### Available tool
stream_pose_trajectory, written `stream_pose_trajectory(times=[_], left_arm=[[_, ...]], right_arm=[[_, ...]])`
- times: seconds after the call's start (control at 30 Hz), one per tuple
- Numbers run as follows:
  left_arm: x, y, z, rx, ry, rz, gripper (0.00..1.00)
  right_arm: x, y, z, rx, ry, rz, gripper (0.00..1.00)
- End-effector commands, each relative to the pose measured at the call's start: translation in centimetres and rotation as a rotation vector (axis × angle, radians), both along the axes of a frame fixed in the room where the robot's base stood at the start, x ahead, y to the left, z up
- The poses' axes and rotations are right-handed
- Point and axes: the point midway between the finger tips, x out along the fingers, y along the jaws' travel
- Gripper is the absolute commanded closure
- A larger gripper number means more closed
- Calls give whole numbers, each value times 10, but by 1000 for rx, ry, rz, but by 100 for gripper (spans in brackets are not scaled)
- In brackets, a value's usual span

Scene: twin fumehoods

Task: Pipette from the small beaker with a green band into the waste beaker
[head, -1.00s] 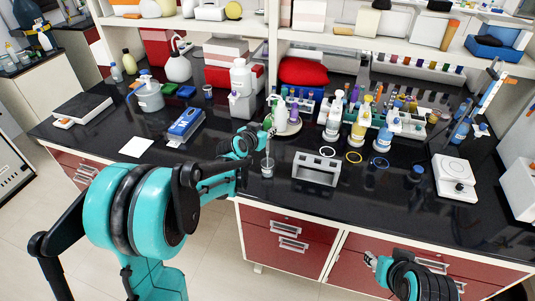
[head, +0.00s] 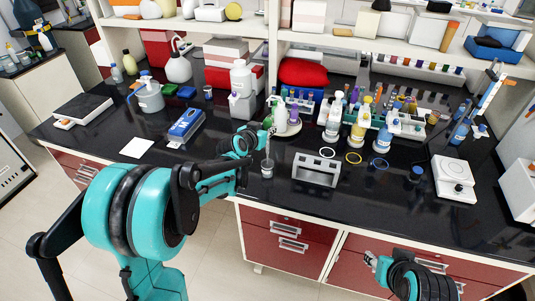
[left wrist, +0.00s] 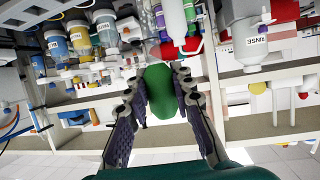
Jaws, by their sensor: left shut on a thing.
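My left gripper (head: 264,137) is shut on the green bulb of a dropper pipette. In the left wrist view the green bulb (left wrist: 160,90) sits between the two dark fingers. The thin pipette stem (head: 267,150) hangs down, about upright, from the gripper. A small clear beaker (head: 267,171) stands under it near the bench's front edge. The stem's lower end is at the beaker's mouth; I cannot tell how deep it reaches. The beaker's band colour and label are too small to read. My right gripper (head: 371,260) is low in front of the drawers, away from the beaker; its fingers are unclear.
A grey-white rack (head: 316,171) stands right of the beaker. White, yellow (head: 353,157) and blue rings lie behind it. Several bottles and tube racks crowd the back. A white balance (head: 455,178) is at the right.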

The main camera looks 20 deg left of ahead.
Motion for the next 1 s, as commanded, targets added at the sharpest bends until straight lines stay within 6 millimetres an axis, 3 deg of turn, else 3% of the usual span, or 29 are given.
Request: stream_pose_trajectory(times=[0.6, 0.87, 0.9, 0.93, 1.0], left_arm=[[0, 0, 48, 0, 0, 0, 100], [0, 0, 48, 0, 0, 0, 100], [0, 0, 48, 0, 0, 0, 82], [0, 0, 48, 0, 0, 0, 90], [0, 0, 48, 0, 0, 0, 90]], right_arm=[[0, 0, 35, 0, 0, 0, 60], [0, 0, 35, 0, 0, 0, 60], [0, 0, 34, 0, 0, 0, 60], [0, 0, 34, 0, 0, 0, 60], [0, 0, 34, 0, 0, 0, 60]])
